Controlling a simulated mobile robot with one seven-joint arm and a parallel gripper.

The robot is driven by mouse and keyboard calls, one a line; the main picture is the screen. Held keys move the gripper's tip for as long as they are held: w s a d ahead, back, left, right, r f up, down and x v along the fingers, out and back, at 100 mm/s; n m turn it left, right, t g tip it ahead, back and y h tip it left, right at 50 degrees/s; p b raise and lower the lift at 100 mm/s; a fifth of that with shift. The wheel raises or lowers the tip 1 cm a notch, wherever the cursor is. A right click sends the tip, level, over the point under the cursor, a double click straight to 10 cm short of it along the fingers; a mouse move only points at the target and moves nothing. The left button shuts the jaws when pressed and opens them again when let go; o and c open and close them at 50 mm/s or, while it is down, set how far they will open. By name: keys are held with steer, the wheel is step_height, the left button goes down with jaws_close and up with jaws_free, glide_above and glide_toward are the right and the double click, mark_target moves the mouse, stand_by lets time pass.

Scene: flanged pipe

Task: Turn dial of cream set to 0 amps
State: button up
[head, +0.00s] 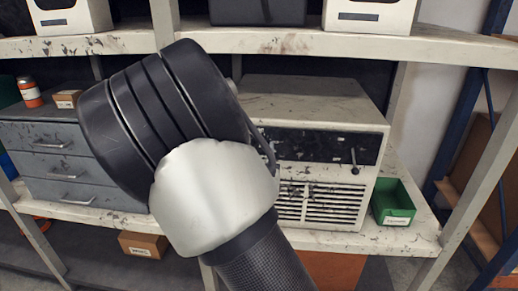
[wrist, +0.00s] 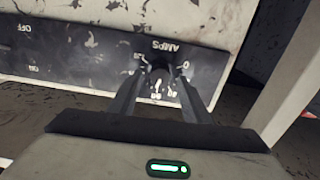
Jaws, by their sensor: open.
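The cream set (head: 310,105) stands on the shelf behind my arm in the head view. Its black control panel (wrist: 70,55) fills much of the wrist view, upside down. The dark dial (wrist: 158,80) sits below the AMPS lettering there, with pale marks around it and a 0 at its right. My gripper (wrist: 159,70) is open, with one finger on each side of the dial. I cannot tell whether the fingers touch it or where its pointer stands. In the head view my arm hides the dial and the gripper's fingers.
A lever switch (head: 354,162) is on the panel's right, by ON and OFF lettering in the wrist view. A green bin (head: 394,201) stands right of the set, grey drawers (head: 60,150) to the left. An upper shelf (head: 290,42) runs above.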

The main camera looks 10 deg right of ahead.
steer(key=c, duration=1)
steer(key=shift+c, duration=0.2)
steer(key=shift+n, duration=0.3)
